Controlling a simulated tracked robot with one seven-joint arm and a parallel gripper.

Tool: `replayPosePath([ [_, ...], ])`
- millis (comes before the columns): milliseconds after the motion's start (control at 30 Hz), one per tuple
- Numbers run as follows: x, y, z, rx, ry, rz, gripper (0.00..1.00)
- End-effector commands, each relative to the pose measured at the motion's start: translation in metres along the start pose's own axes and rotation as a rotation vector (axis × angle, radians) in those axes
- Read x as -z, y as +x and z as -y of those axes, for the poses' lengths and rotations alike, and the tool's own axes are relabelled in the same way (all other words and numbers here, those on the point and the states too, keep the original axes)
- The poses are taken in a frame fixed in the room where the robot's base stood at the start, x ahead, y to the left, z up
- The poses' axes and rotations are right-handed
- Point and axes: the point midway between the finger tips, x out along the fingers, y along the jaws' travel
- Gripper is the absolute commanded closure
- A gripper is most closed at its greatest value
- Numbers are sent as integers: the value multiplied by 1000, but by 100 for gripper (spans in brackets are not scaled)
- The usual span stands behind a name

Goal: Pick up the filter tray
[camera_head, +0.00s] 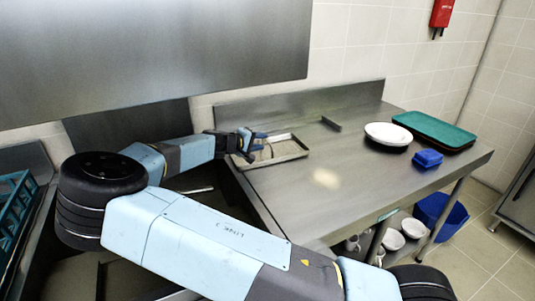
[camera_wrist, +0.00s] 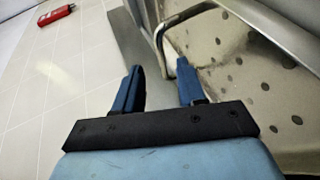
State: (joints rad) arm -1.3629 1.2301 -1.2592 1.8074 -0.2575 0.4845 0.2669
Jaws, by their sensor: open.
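The filter tray (camera_head: 287,150) is a shallow metal tray with a raised rim, lying on the steel counter near its left end. In the wrist view its perforated floor (camera_wrist: 235,70) and rounded rim fill the right side. My gripper (camera_head: 254,143) is at the tray's left end, with its blue fingers apart. In the wrist view my gripper (camera_wrist: 160,70) has one finger outside the tray and the other over its floor, with the rim's edge appearing between them. Nothing is held. Whether the fingers touch the rim cannot be told.
The steel counter (camera_head: 335,185) is mostly clear right of the tray. A white plate stack (camera_head: 388,132), a blue container (camera_head: 428,158) and green trays (camera_head: 434,130) stand at its right end. A small metal piece (camera_head: 331,123) lies near the back ledge. A blue crate (camera_head: 16,215) is at far left.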

Motion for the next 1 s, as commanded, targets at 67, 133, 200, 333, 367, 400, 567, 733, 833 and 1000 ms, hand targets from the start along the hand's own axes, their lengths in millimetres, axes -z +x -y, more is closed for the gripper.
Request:
replayPosePath([
  [67,0,7,1,-1,0,2,60],
  [133,0,15,2,-1,0,2,60],
  [200,0,24,4,-1,0,2,60],
  [333,0,42,5,0,1,2,60],
  [367,0,45,5,0,2,2,60],
  [400,0,48,5,0,2,2,60],
  [567,0,50,5,0,1,1,60],
  [733,0,50,5,0,1,1,68],
  [833,0,50,5,0,1,1,78],
  [1000,0,50,5,0,1,2,94],
])
